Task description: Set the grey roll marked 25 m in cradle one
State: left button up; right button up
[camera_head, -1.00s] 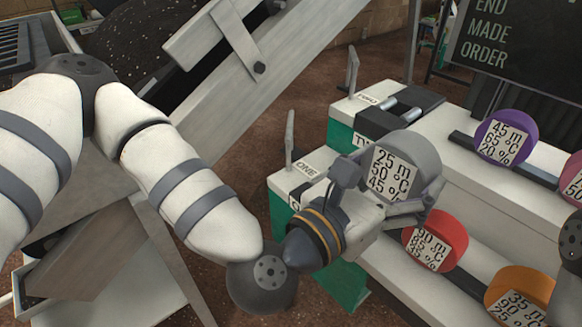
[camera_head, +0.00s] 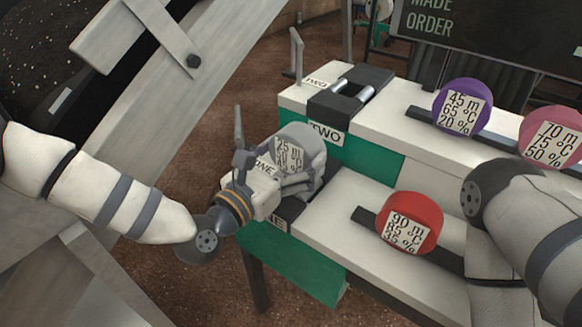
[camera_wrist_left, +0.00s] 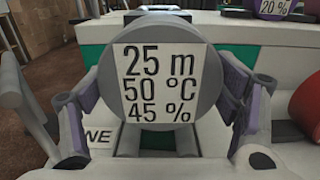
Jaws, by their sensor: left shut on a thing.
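The grey roll marked 25 m, 50 °C, 45 % (camera_head: 297,148) is upright between the fingers of my left gripper (camera_head: 298,180). In the left wrist view the roll (camera_wrist_left: 162,72) faces the camera, with a finger on each side. The roll is over the cradle one end of the lower shelf, by the ONE label (camera_head: 264,166). Cradle one (camera_head: 292,208) is mostly hidden behind the gripper. I cannot tell whether the roll touches it. My right arm shows at the right edge of the head view; its gripper is out of view.
Cradle two (camera_head: 352,90) is empty on the upper shelf behind. A red roll (camera_head: 410,210) stands on the lower shelf, to the right. A purple roll (camera_head: 462,105) and a pink roll (camera_head: 551,135) stand on the upper shelf. An upright grey lever (camera_head: 297,55) stands beside cradle two.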

pick_arm(q)
notch_tip(320, 180, down, 4)
jog(key=shift+w+r+b, duration=0.15)
jog(key=shift+b, duration=0.15)
jog(key=o, duration=1.2)
